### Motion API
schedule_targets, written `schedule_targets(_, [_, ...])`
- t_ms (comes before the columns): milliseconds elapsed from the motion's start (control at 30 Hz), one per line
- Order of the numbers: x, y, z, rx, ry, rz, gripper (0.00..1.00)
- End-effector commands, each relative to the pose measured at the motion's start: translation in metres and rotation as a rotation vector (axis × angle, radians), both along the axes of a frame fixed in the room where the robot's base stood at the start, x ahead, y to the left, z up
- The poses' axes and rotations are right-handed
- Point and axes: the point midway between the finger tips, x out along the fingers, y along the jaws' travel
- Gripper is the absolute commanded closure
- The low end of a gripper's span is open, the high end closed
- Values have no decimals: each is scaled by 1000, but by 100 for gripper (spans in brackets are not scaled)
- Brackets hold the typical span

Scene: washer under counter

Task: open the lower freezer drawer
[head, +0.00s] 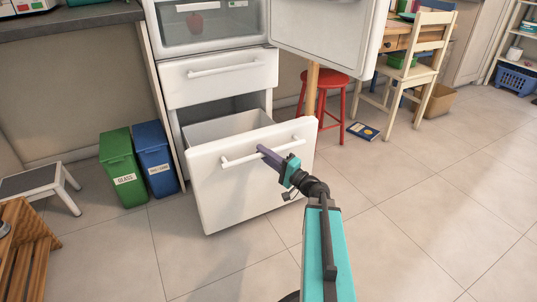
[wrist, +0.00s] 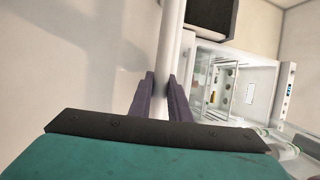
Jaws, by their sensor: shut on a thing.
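The lower freezer drawer (head: 235,190) is pulled well out of the white fridge, and its empty-looking inside shows behind the front panel. Its white bar handle (head: 240,159) runs across the upper part of the panel. My gripper (head: 264,151) is at the handle's middle, with its purple fingers shut on the bar. In the wrist view the handle (wrist: 172,40) runs between the two fingers (wrist: 162,95). The upper freezer drawer (head: 215,80) above is shut.
The fridge door (head: 325,35) stands open at upper right. A green bin (head: 122,168) and a blue bin (head: 155,160) stand left of the drawer. A red stool (head: 322,85) and a chair (head: 425,60) are behind to the right.

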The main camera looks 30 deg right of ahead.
Motion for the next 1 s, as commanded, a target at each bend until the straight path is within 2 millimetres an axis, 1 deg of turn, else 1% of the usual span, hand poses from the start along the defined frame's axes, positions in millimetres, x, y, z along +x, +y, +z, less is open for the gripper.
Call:
schedule_targets(33, [-1, 8, 0, -3, -1, 22, 100])
schedule_targets(167, [-2, 5, 0, -3, -1, 19, 100])
schedule_targets(200, [-3, 5, 0, -3, 0, 18, 80])
schedule_targets(300, [-3, 2, 0, -4, 0, 14, 64])
schedule_targets(733, [-8, -6, 0, -3, -1, 0, 64])
schedule_targets(867, [-16, -9, -1, -3, 0, -1, 64])
schedule_targets(1000, [-31, -13, -3, -1, 1, 0, 64])
